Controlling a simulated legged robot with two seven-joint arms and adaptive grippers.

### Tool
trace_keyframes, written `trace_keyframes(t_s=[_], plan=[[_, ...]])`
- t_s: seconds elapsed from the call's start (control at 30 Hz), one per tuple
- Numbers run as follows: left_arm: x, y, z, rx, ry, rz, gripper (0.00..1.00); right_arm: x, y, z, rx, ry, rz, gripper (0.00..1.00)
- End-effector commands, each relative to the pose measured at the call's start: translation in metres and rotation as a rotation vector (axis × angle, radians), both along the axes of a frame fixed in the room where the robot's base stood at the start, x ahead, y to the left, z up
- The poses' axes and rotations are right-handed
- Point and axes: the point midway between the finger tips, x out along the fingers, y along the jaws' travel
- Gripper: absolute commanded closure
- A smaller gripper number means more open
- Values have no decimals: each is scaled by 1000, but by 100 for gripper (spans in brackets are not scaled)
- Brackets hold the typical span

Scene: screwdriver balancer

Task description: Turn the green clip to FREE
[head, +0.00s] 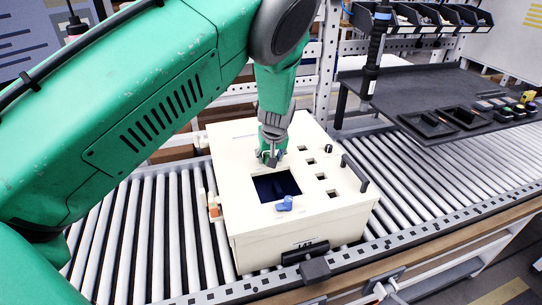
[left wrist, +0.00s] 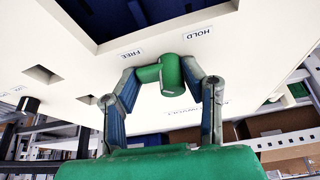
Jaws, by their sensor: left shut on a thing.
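The green clip (left wrist: 172,74) sits on the cream box (head: 242,222), beside the square opening (head: 275,186). In the left wrist view its short arm points left, toward the side of the FREE label (left wrist: 131,54). The HOLD label (left wrist: 198,33) is on the other side, above right of the clip. My left gripper (left wrist: 163,75) is shut on the green clip, one finger on each side. In the head view the left gripper (head: 270,156) comes down at the far edge of the opening and mostly hides the clip. My right gripper is not in view.
A blue clip (head: 285,204) is at the near edge of the opening. The box stands on a roller conveyor (head: 400,170). A hanging screwdriver (head: 375,50) is behind right.

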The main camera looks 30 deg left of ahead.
Motion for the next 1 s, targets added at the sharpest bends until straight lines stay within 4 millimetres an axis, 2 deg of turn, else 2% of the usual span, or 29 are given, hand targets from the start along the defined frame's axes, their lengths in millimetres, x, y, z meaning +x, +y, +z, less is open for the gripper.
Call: trace_keyframes(t_s=[0.03,0.3,0.83,0.87,0.9,1.0], plan=[[6,1,6,7,-16,19,92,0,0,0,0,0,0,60],[7,2,6,4,-18,108,92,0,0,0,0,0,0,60],[7,3,7,4,-19,128,92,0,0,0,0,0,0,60],[7,3,7,4,-19,128,52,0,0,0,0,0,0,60],[7,3,6,4,-17,128,43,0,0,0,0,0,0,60],[5,2,5,3,-13,128,43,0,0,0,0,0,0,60]])
